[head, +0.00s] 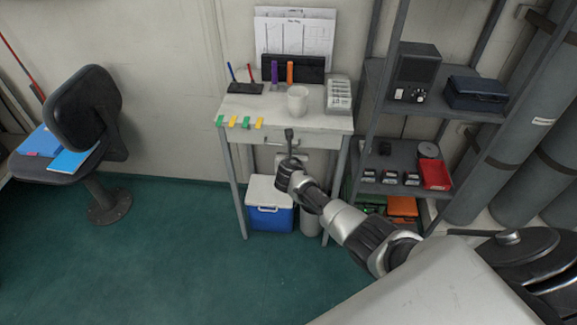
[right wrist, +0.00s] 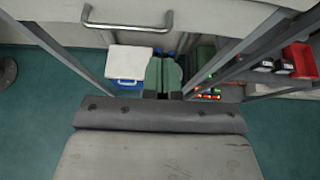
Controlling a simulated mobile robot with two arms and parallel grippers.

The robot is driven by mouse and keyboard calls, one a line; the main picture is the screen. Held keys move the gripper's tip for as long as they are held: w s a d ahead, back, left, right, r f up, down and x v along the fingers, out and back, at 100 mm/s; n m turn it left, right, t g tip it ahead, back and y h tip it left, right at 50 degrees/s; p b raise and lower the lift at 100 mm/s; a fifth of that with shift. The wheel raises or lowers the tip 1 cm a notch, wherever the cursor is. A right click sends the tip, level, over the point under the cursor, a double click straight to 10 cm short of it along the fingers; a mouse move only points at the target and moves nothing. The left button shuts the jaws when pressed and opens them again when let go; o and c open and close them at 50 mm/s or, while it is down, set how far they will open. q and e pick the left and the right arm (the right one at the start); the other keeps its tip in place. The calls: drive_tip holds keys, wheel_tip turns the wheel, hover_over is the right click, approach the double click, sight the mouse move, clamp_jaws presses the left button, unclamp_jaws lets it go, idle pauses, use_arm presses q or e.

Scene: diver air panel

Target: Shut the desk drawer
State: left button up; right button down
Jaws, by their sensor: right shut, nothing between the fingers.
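The desk (head: 245,107) is a small pale table against the wall. Its drawer (head: 250,136) is under the top, with a pale front. The drawer also shows along the top of the right wrist view (right wrist: 222,16), with a grey bar handle (right wrist: 128,26). I cannot tell how far the drawer stands out. My right gripper (head: 289,131) is shut and empty, in front of the drawer front near its middle; contact cannot be made out. Its fingers also show in the right wrist view (right wrist: 163,74), below and right of the handle. My left gripper is out of view.
A white cup (head: 298,99), a card box (head: 339,95) and coloured clips stand on the desk. A blue-and-white cooler (head: 270,216) is underneath. A grey shelf rack (head: 440,147) is close on the right, a chair (head: 85,110) at left. Green floor between is clear.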

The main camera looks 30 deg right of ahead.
drive_tip(key=p+v, duration=0.2)
drive_tip(key=v, duration=0.6)
drive_tip(key=s+a+f+m+g+y, duration=0.1)
drive_tip(key=s+f+m+g+y, duration=0.15)
drive_tip(key=s+f+m, duration=0.65)
drive_tip(key=s+a+f+m+g+y, duration=0.2)
drive_tip(key=s+f+m+g, duration=0.1)
drive_tip(key=s+f, duration=1.2)
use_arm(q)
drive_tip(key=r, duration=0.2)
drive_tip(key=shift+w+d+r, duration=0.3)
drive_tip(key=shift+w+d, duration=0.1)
use_arm(e)
drive_tip(key=s+a+f+m+g, duration=0.1)
drive_tip(key=s+f+m, duration=0.3)
drive_tip(key=s, duration=0.5)
drive_tip(key=s+a+f+m+g+y, duration=0.1)
drive_tip(key=s+f+m, duration=0.3)
drive_tip(key=s, duration=0.5)
drive_tip(key=s+a+f+m+g+y, duration=0.1)
drive_tip(key=s+f+m, duration=0.3)
drive_tip(key=s, duration=0.5)
drive_tip(key=m+g, duration=0.1)
drive_tip(key=m, duration=0.1)
drive_tip(key=shift+s+a+m, duration=0.15)
drive_tip(key=shift+a+m, duration=0.15)
drive_tip(key=shift+y, duration=0.25)
